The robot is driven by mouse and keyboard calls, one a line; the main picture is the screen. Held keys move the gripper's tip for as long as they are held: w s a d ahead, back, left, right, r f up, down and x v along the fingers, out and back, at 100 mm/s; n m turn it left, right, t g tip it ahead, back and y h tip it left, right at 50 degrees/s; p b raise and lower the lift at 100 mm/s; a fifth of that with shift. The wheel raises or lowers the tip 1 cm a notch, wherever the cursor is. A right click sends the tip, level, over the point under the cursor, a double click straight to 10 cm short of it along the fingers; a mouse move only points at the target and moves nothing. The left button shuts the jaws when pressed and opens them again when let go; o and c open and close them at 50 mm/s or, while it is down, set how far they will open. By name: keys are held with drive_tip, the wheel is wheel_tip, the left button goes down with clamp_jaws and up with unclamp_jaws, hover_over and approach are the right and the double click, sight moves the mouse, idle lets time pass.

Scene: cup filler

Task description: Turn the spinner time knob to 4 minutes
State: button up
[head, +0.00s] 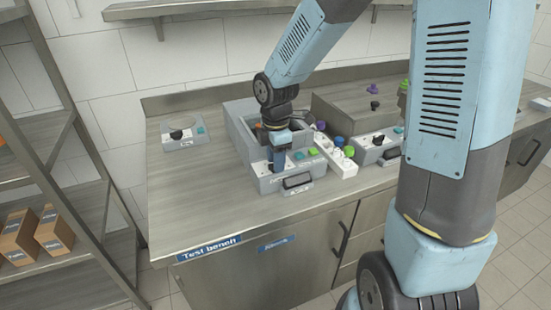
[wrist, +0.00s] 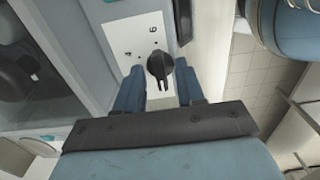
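In the wrist view a black knob (wrist: 160,67) sits on a white dial plate (wrist: 140,42) with the digits 4 and 6 showing. Its ridge runs roughly up and down in the picture; I cannot tell which mark it points at. My gripper (wrist: 159,76) has its two blue fingers on either side of the knob, with small gaps showing, so it looks open. In the head view my gripper (head: 279,160) points down at the left part of the grey front control box (head: 270,184), hiding the knob. I cannot read a spinner label.
Other knob boxes stand left (head: 170,143) and right (head: 390,154). The bench front left is clear.

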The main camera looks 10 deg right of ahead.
drive_tip(key=shift+c, duration=0.3)
clamp_jaws()
drive_tip(key=shift+m, duration=0.3)
drive_tip(key=m, duration=0.4)
drive_tip(key=shift+m, duration=0.4)
drive_tip(key=m, duration=1.1)
drive_tip(key=shift+m, duration=0.4)
drive_tip(key=m, duration=0.6)
drive_tip(key=shift+w+m, duration=0.1)
drive_tip(key=shift+m, duration=0.3)
